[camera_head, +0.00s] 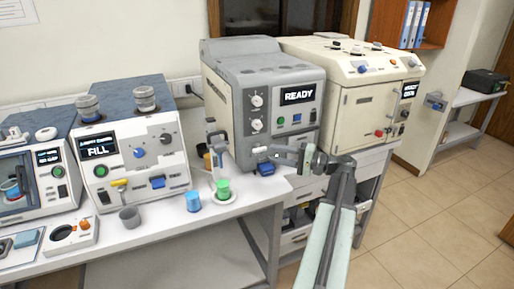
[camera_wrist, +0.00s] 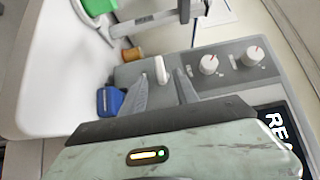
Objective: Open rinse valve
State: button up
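A grey machine (camera_head: 262,95) with a "READY" screen stands on the bench in the head view. Its front carries knobs, a blue lever (camera_head: 264,168) and a small white lever (camera_wrist: 161,70). I cannot read which one is the rinse valve. My gripper (camera_wrist: 161,84) is open, its two grey fingers apart, with the white lever just beyond and between the tips in the wrist view. I cannot tell whether they touch it. The blue lever also shows in the wrist view (camera_wrist: 110,101), left of the fingers.
A cream machine (camera_head: 358,108) stands right. Floor is clear at the right.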

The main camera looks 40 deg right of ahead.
aim_at(262, 151)
jog(key=x, duration=0.7)
jog(key=shift+w+d, duration=0.1)
jog(key=shift+c, duration=0.3)
